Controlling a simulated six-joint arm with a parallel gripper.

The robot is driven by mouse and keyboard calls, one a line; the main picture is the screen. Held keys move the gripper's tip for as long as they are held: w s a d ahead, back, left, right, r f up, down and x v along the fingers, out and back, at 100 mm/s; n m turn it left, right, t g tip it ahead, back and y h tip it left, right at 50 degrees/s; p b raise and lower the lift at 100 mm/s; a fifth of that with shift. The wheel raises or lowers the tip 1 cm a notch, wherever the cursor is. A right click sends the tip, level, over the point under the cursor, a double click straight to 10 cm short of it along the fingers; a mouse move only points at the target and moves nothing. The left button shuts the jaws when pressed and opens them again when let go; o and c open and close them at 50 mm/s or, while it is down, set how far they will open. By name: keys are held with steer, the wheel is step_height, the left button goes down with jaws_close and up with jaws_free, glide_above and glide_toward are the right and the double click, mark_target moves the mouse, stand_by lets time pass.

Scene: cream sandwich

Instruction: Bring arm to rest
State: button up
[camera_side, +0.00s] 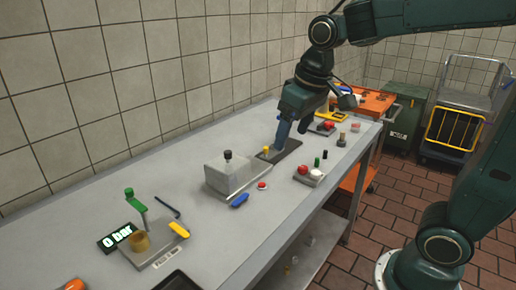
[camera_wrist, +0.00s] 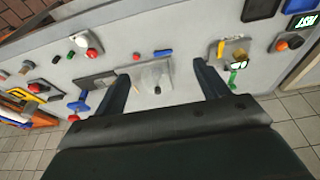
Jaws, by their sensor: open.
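My gripper (camera_side: 293,133) hangs over the far half of the grey table (camera_side: 190,168), above a dark flat plate (camera_side: 290,150). In the wrist view its two fingers (camera_wrist: 160,85) are spread apart with nothing held between them. A grey metal block (camera_side: 232,176) with a black knob on top stands to the left of my gripper in the side view. The same block (camera_wrist: 155,75) appears between and beyond the fingers in the wrist view. Whether the fingertips touch anything below cannot be told.
A blue piece (camera_side: 240,200) and a small red button (camera_side: 262,185) lie before the block. A "0 bar" display (camera_side: 117,236) and a green-handled fixture (camera_side: 155,245) stand at left. A cart (camera_side: 460,115) is on the floor.

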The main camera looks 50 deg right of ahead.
steer(key=s+f+t, duration=0.1)
steer(key=s+t, duration=0.1)
steer(key=s, duration=1.2)
steer(key=shift+a+f, duration=0.25)
steer(key=shift+f, duration=0.05)
steer(key=shift+w, duration=0.1)
